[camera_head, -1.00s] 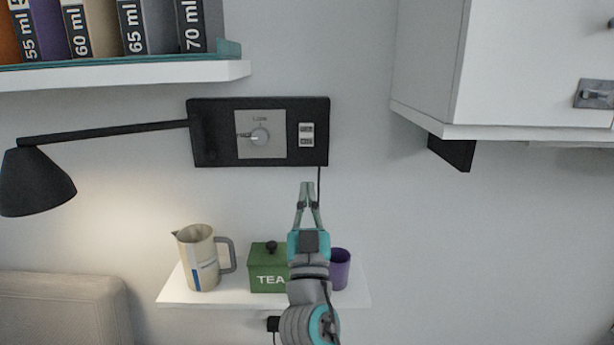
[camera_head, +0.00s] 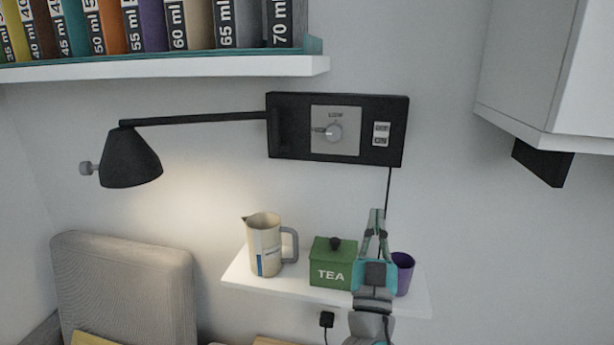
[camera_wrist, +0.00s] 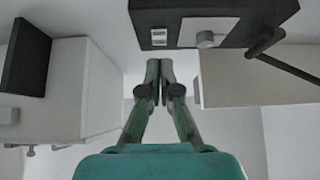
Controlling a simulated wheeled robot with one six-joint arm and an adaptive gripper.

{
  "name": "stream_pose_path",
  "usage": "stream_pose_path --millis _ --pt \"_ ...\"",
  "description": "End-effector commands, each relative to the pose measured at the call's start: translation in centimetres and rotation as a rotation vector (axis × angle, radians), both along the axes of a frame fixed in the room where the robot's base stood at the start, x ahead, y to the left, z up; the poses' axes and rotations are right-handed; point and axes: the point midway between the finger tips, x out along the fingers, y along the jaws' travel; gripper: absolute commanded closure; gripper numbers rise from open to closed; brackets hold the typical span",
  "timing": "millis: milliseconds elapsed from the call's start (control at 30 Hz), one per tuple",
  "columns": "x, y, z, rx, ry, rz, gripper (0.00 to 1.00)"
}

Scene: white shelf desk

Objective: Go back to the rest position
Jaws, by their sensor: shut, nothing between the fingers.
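My gripper (camera_head: 376,216) is shut and empty. In the head view it points up in front of the small white shelf (camera_head: 243,279), below the black wall panel (camera_head: 288,151). My wrist overlaps the right side of the green TEA box (camera_head: 331,262) and part of the purple cup (camera_head: 403,272). In the wrist view the fingertips (camera_wrist: 160,68) meet, with the panel (camera_wrist: 180,17) above them.
A cream jug (camera_head: 264,240) stands left of the TEA box. A black lamp (camera_head: 131,160) reaches left from the panel. A book shelf (camera_head: 160,69) is at upper left, and a white cabinet (camera_head: 530,75) at upper right. The wall between panel and cabinet is bare.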

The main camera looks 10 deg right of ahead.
Motion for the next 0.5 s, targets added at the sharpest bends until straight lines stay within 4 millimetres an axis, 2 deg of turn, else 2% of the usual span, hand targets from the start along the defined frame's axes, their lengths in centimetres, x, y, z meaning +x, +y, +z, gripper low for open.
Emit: stream_pose_path --millis 267,500 --pt "-3.4 0.2 -10.6 -0.038 0.182 0.072 1.00" --pt "-8.6 0.5 -19.0 -0.055 0.335 0.143 1.00"
